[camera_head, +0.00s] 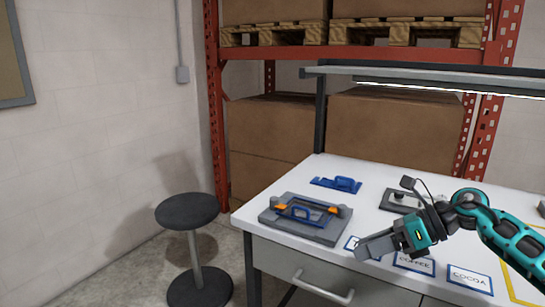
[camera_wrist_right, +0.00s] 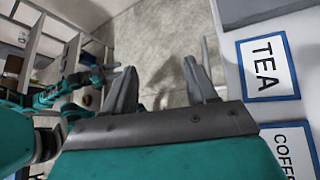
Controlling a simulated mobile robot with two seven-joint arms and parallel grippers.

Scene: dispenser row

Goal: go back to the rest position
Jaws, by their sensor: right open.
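My right gripper (camera_head: 366,246) is at the front edge of the white table (camera_head: 376,177), beside the labelled cards. In the right wrist view its two fingers (camera_wrist_right: 162,84) stand apart with only the floor seen between them, so it is open and empty. Its arm comes in from the right. In the right wrist view a teal arm of mine shows at the left, with what looks like my left gripper (camera_wrist_right: 112,72); it is too small to tell its jaw state. The left gripper does not show in the head view.
A TEA card (camera_wrist_right: 267,65), a COFFEE card (camera_head: 415,263) and a COCOA card (camera_head: 469,279) lie along the front. A grey fixture with a blue handled part (camera_head: 303,214) and a blue piece (camera_head: 336,184) lie left. A stool (camera_head: 187,211) stands left of the table.

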